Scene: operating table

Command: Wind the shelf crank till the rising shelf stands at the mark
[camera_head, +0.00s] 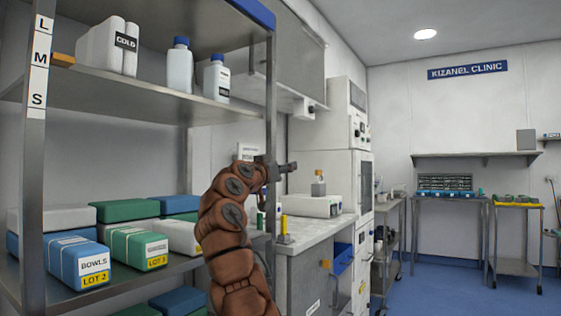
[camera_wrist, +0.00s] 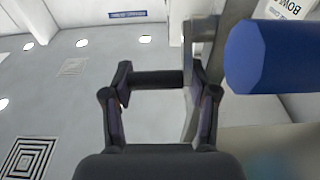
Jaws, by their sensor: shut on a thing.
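The rising shelf (camera_head: 150,95) is the upper metal shelf of the rack at left. An orange pointer (camera_head: 62,60) at its left end stands about level with the M on the lettered strip (camera_head: 38,75), between L and S. My gripper (camera_head: 270,170) is beside the rack's right post. In the wrist view its fingers (camera_wrist: 160,78) are shut on the dark crank handle (camera_wrist: 157,78), which lies crosswise between them. The rest of the crank is mostly hidden in the head view.
The shelf carries a white box (camera_head: 98,45) and two blue-capped bottles (camera_head: 179,70). Wrapped packs (camera_head: 90,262) fill the shelf below. A counter (camera_head: 312,230) with a bottle stands behind my gripper. A blue object (camera_wrist: 270,57) is close in the wrist view.

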